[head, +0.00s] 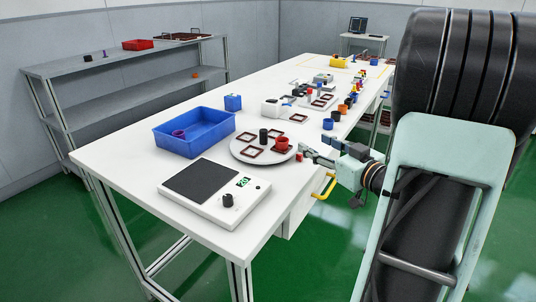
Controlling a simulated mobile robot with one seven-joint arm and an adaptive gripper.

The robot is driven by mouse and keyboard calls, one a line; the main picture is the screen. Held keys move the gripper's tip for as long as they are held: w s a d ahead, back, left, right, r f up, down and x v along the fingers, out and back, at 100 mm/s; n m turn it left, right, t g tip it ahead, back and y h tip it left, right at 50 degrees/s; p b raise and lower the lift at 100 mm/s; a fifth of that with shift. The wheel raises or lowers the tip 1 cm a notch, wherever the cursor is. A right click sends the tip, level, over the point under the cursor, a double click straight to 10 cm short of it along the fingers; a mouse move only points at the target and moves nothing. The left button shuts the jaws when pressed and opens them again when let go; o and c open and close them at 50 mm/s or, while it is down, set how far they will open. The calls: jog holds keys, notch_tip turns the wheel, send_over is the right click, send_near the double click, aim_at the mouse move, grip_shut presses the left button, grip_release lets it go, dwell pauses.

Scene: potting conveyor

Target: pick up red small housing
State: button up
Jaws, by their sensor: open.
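A red cup-shaped housing (282,142) stands upright on the round light-grey plate (240,152), at its right side, by a brown square frame (281,150). My gripper (305,153) reaches in from the right, just right of the plate's edge and close to the red housing, with a gap between them. Its fingers point left and hold nothing that I can make out; the finger gap is small in this view. A small red piece (299,157) shows at the fingertips; I cannot tell whether it is part of the gripper.
A black cylinder (263,136) and more brown frames share the plate. A blue bin (195,131) and a scale (214,190) stand left and in front. Several coloured housings line the table behind. The table's right edge runs beneath my gripper.

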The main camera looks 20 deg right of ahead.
aim_at(287, 142)
jog(key=a, duration=0.1)
jog(key=a+y, duration=0.1)
jog(key=a+f, duration=0.1)
jog(key=shift+s+f+y, duration=0.1)
jog(key=shift+s+y, duration=0.2)
jog(key=shift+s, duration=0.05)
jog(key=b+x, duration=0.1)
jog(key=x, duration=0.3)
jog(key=shift+w+a, duration=0.25)
jog(key=shift+w, duration=0.05)
jog(key=x, duration=0.1)
jog(key=b+x, duration=0.1)
jog(key=x, duration=0.1)
jog(key=b+x, duration=0.1)
jog(key=shift+w+a+f, duration=0.2)
jog(key=shift+w+f, duration=0.1)
jog(key=shift+w, duration=0.05)
jog(key=shift+w+a+r, duration=0.1)
jog(key=shift+w, duration=0.4)
jog(key=c, duration=0.9)
